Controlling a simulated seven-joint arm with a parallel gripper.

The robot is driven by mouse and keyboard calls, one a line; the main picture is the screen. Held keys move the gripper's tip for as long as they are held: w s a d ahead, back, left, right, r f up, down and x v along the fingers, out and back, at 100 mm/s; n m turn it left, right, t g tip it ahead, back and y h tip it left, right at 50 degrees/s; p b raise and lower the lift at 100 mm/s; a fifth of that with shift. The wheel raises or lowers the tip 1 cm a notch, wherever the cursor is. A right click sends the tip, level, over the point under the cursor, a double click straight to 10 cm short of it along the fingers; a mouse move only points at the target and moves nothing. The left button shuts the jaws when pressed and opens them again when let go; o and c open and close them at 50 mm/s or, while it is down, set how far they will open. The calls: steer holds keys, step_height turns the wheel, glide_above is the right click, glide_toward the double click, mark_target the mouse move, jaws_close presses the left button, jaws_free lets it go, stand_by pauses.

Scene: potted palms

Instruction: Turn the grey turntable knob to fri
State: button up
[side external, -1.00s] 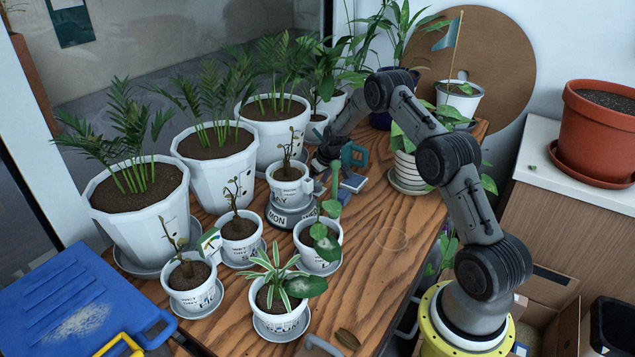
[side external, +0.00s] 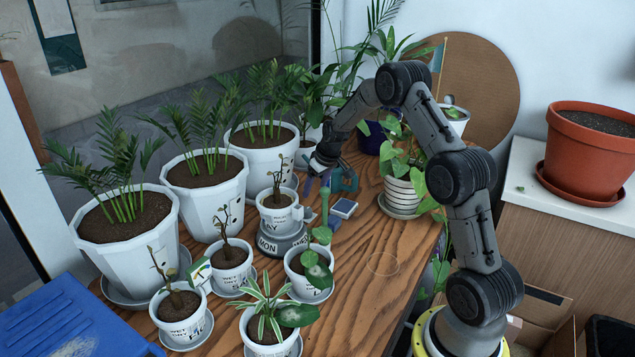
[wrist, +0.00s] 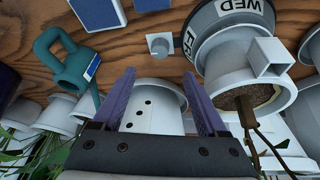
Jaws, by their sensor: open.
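The grey turntable (side external: 283,246) stands on the wooden table and carries a small white pot (side external: 280,215) with a thin seedling. Its rim shows MON in the side view. In the wrist view the turntable rim (wrist: 212,27) shows WED, and FRI partly seen beside it. My gripper (side external: 316,183) is open and empty, behind and to the right of the turntable pot. In the wrist view its purple fingers (wrist: 158,82) are apart and below the knob, not touching it.
A teal watering can (side external: 345,180) and a blue-and-white box (side external: 343,208) are right of the turntable. Large white palm pots (side external: 208,185) stand at left, small potted plants (side external: 231,268) in front. The table's right front (side external: 385,285) is clear.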

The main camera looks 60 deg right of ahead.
mark_target(307, 209)
steer(key=shift+v, duration=1.1)
steer(key=shift+y, duration=0.6)
steer(key=x, duration=0.4)
steer(key=d+x, duration=0.1)
steer(key=x, duration=0.8)
steer(key=shift+w+d+f, duration=0.15)
steer(key=shift+d+f, duration=0.1)
steer(key=shift+d, duration=0.15)
steer(key=shift+c, duration=0.3)
jaws_close()
